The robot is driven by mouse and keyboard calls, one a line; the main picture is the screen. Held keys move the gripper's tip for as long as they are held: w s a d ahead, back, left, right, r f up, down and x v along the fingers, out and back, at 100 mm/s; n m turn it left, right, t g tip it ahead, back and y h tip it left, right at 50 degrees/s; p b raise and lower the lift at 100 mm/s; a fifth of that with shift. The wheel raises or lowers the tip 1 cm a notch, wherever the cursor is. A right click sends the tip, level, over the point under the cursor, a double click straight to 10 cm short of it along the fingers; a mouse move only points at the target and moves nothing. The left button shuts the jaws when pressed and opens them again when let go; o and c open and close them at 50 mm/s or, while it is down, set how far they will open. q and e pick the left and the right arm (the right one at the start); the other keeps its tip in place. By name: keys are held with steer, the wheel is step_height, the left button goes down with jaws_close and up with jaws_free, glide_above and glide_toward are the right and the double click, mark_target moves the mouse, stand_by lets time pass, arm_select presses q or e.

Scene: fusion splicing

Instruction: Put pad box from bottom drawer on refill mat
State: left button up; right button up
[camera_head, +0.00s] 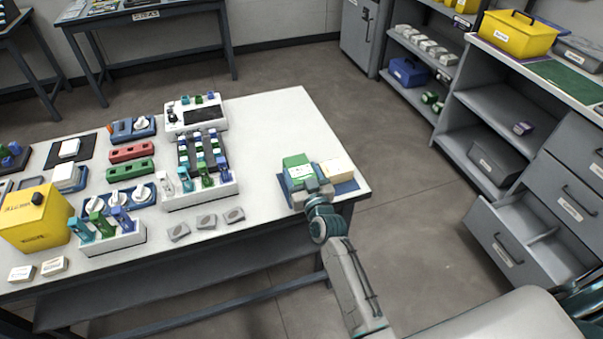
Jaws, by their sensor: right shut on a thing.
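A green box (296,163) with a pale label is at the blue mat (347,187) on the right end of the white table. A cream box (338,169) sits on the mat just right of it. My right gripper (309,183) is low over the mat, at the near side of the green box, and seems shut on that box. The fingertips are partly hidden, and I cannot tell whether the box touches the mat. The bottom drawer (503,246) of the grey cabinet at the right is open, with its visible compartments empty. My left gripper is not in view.
Several grey pieces (206,222) lie along the table's front edge. Left of the mat stand a white tool rack (200,197) and a yellow box (36,218). Shelves (490,110) stand at the right. Open floor (405,190) separates table and cabinet.

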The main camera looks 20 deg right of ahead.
steer(key=shift+f, duration=0.2)
steer(key=o, duration=1.2)
